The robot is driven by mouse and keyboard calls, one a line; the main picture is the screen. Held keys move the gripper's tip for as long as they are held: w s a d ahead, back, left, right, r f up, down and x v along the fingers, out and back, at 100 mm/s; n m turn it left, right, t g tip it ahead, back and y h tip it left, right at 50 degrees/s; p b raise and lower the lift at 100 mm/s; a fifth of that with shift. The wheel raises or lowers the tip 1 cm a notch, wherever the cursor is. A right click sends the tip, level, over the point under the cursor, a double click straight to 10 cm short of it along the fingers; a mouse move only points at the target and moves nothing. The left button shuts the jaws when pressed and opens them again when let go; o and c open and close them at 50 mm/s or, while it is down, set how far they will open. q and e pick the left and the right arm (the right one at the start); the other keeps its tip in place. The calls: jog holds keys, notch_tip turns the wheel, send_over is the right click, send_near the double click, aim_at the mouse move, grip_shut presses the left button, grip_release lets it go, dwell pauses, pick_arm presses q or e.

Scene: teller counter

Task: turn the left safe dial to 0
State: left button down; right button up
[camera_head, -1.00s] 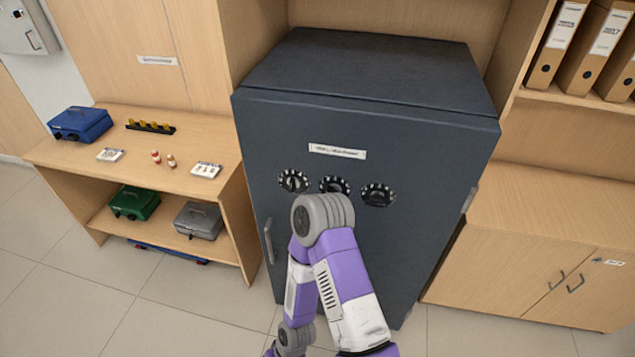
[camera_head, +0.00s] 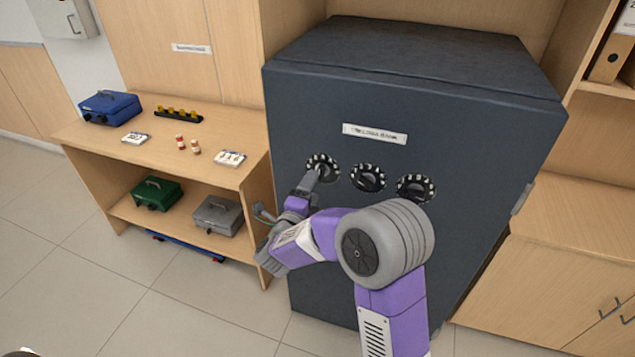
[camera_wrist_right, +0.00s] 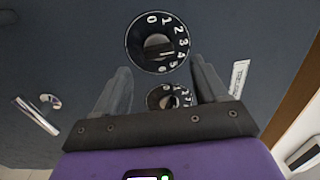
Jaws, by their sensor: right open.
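The dark grey safe (camera_head: 420,90) carries a row of three black dials with white marks. The left dial (camera_head: 331,164) is partly covered by my right gripper (camera_head: 313,180), whose tips are at or just in front of it. In the right wrist view, the larger numbered dial (camera_wrist_right: 158,42), apparently the left one, shows digits 0 to 6 and a central grip bar. Its exact setting is unclear. My right gripper (camera_wrist_right: 162,80) is open, with empty space between its fingers. I cannot tell whether they touch the knob. My left gripper is out of view.
The middle dial (camera_head: 368,178) and right dial (camera_head: 416,188) sit close by; the latter is just above my arm. A wooden shelf (camera_head: 85,135) with cash boxes stands at left. A wooden cabinet (camera_head: 560,270) stands at right.

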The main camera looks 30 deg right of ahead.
aim_at(321, 172)
jog(key=x, duration=0.5)
jog(key=shift+w+d, duration=0.1)
jog(key=c, duration=1.1)
jog(key=shift+o, duration=0.2)
